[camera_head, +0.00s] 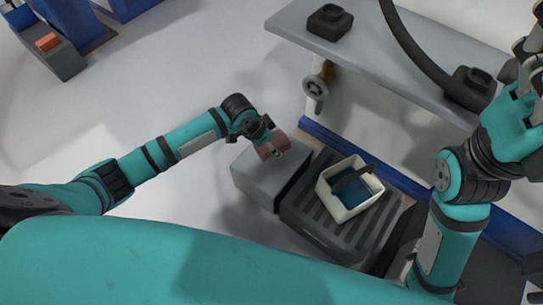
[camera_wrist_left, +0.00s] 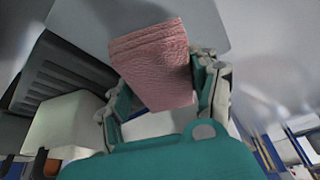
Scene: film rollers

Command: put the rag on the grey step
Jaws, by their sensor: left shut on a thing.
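The rag (camera_head: 270,150) is a folded, dull pink cloth. My left gripper (camera_head: 268,139) is shut on it, and it fills the space between the fingers in the left wrist view (camera_wrist_left: 155,65). The grey step (camera_head: 252,186) is a plain light grey block on the floor. In the head view the rag is over the step's far right part; I cannot tell whether they touch. My right gripper (camera_head: 528,75) is partly in view at the right edge, raised near the bench, its fingers cut off by the frame.
A dark slatted platform (camera_head: 305,222) adjoins the step on the right. It bears a cream bin (camera_head: 335,205) with a blue thing and a dark handle. A grey bench top (camera_head: 400,50) with black fittings and a round knob (camera_head: 316,88) stands behind. The floor left of the step is clear.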

